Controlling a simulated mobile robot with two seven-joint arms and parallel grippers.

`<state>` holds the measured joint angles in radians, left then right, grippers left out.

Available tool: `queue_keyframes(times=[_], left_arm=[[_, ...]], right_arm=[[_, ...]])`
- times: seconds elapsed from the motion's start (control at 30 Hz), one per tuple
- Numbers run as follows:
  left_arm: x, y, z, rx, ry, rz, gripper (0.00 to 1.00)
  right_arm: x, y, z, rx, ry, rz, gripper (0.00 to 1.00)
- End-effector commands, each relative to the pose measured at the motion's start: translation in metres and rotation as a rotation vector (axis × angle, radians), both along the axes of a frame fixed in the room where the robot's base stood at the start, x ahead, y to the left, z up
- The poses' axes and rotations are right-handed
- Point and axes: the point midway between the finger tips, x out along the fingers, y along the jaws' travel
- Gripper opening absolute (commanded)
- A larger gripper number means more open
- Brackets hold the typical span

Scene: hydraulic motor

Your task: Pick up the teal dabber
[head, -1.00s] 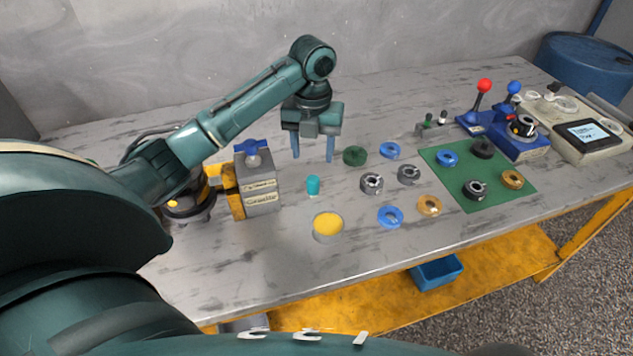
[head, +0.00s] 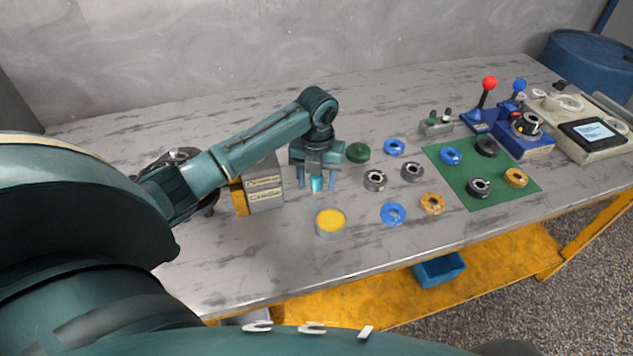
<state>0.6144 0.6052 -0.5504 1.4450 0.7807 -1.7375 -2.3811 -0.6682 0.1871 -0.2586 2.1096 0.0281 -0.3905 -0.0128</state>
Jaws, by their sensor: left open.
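The teal dabber (head: 317,183) is a small upright cylinder on the grey workbench. My left gripper (head: 317,187) is open and points down over it. Its two blue fingers stand on either side of the dabber, with a gap visible between each finger and the dabber. The upper part of the dabber is hidden under the gripper body. My right gripper is not in view.
A grey box with a yellow side (head: 262,190) stands close left of the gripper. A round tin with yellow content (head: 330,222) sits just in front. Several rings and a dark green disc (head: 358,152) lie to the right, some on a green mat (head: 478,191).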

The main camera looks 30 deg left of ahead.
Motion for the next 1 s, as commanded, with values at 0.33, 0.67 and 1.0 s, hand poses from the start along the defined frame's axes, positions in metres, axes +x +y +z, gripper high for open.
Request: queue_keyframes(times=[0.33, 0.67, 1.0], left_arm=[[0.000, 0.000, 0.000, 0.000, 0.000, 0.000, 0.26], [0.000, 0.000, 0.001, 0.000, 0.000, 0.000, 0.04], [0.001, 0.000, 0.021, 0.000, -0.005, -0.002, 0.03]], right_arm=[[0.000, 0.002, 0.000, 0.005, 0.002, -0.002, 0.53], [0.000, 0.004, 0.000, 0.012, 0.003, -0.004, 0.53], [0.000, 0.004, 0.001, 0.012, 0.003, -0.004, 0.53]])
